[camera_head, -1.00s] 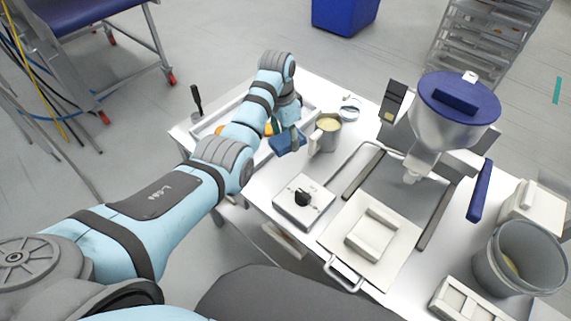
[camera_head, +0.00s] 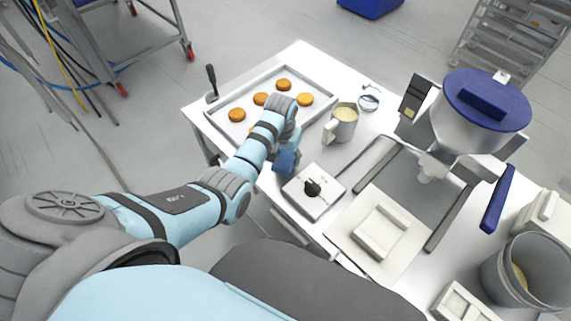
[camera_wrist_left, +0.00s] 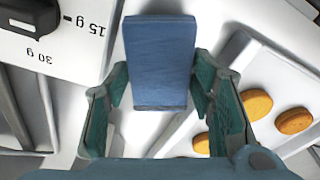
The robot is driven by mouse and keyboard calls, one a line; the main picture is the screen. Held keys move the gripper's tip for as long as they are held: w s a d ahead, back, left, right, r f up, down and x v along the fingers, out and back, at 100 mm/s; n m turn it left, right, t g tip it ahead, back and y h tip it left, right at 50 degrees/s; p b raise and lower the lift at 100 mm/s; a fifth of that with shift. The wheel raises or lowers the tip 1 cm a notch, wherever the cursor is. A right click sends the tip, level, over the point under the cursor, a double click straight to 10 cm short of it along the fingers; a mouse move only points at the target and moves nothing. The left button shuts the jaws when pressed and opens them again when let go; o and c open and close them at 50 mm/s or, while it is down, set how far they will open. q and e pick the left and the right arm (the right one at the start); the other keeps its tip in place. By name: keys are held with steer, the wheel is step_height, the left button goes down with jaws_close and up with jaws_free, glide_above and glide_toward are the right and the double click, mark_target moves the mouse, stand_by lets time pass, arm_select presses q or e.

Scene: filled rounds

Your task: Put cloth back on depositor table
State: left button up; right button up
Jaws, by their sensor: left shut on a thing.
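The blue cloth (camera_head: 286,161) is a small folded block held by my left gripper (camera_head: 290,147). It is at the front of the white depositor table (camera_head: 345,157), between the baking tray and the dial box. In the left wrist view the cloth (camera_wrist_left: 160,60) is upright between the two fingers of my left gripper (camera_wrist_left: 160,78), which is shut on it. I cannot tell whether its lower edge touches the table. My right gripper is not in view.
The dial box (camera_head: 313,190) stands just right of the cloth. The tray (camera_head: 328,78) with several orange rounds lies behind left. A jug (camera_head: 341,125) of batter, the blue-lidded depositor (camera_head: 485,100) and a grey bucket (camera_head: 528,275) stand to the right.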

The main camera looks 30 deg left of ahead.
mark_target(284, 159)
arm_select(q)
step_height(284, 159, down, 4)
steer(key=shift+w+r+b, duration=0.1)
steer(key=shift+r+b, duration=0.15)
steer(key=shift+b, duration=0.25)
steer(key=shift+s+r, duration=0.15)
steer(key=shift+s, duration=0.1)
steer(key=shift+s+r, duration=0.25)
steer(key=shift+s, duration=0.05)
steer(key=shift+f, duration=0.2)
steer(key=o, duration=0.8)
steer(key=shift+w+f, duration=0.1)
steer(key=shift+w, duration=0.05)
steer(key=shift+o, duration=0.2)
steer(key=shift+w, duration=0.1)
steer(key=r+p, duration=0.1)
steer(key=r, duration=0.3)
steer(key=s+r+p, duration=0.1)
steer(key=r, duration=0.2)
steer(key=r+p, duration=0.2)
steer(key=r, duration=0.2)
steer(key=shift+s+r, duration=0.2)
steer(key=shift+r, duration=0.1)
steer(key=shift+s+r, duration=0.15)
steer(key=shift+r, duration=0.3)
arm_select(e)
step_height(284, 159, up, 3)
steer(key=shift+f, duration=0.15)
